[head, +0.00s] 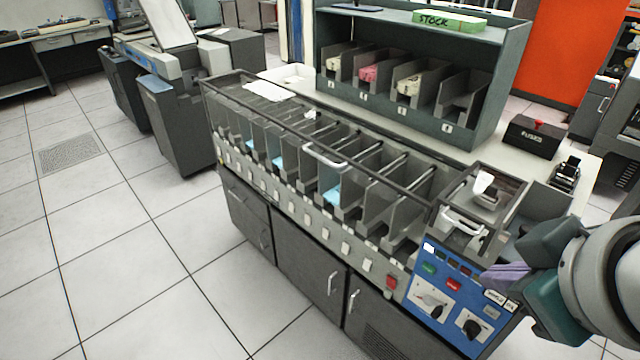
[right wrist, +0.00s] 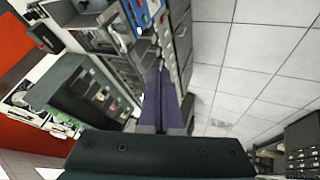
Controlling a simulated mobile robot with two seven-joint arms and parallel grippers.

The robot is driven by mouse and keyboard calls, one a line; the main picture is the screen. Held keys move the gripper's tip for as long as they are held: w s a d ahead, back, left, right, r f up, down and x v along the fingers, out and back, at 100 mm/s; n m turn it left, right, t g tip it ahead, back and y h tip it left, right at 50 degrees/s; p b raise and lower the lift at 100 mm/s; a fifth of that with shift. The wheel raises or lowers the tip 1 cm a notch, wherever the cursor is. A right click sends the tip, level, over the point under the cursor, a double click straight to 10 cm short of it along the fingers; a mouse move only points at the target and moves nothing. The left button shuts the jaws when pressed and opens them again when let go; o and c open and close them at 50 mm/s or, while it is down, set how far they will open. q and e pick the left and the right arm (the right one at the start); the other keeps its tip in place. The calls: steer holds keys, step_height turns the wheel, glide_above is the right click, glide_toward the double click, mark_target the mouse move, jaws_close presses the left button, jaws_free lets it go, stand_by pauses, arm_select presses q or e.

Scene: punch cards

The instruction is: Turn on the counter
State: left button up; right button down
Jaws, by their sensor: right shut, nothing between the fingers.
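The long grey card machine (head: 320,225) stands in the middle of the head view, with a row of open card pockets. At its right end is a blue control panel (head: 455,290) with a green button (head: 429,268), a red button (head: 453,284) and two dark knobs, the left one (head: 432,306) and the right one (head: 472,328). A small white label sits at the panel's right edge; its text is hard to read. My right gripper (head: 487,279) is shut and empty, its purple fingertips in front of the panel's upper right; contact cannot be told. The panel also shows in the right wrist view (right wrist: 138,14). My left gripper is out of view.
A red switch (head: 391,283) sits left of the panel. Behind the machine stand a green-grey stock shelf (head: 420,32) with card bins, a black box with a red button (head: 535,136) and a small black device (head: 565,174). The tiled floor in front is clear.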

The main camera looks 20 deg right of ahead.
steer(key=w+d+f+n+t+h+b, duration=0.1)
steer(key=w+f+b, duration=0.5)
steer(key=f+b, duration=1.4)
steer(key=w+d+f+n+t+h+b, duration=0.1)
steer(key=w+d+f+n+t+b, duration=0.2)
steer(key=f+b, duration=1.8)
steer(key=w+d+f+n+t+h+b, duration=0.1)
steer(key=w+f+n+t+b, duration=0.4)
steer(key=f+b, duration=1.6)
steer(key=w+d+n+b, duration=0.1)
steer(key=w+b, duration=0.4)
steer(key=b, duration=0.1)
steer(key=shift+d+f+n, duration=0.25)
steer(key=shift+d+n, duration=0.15)
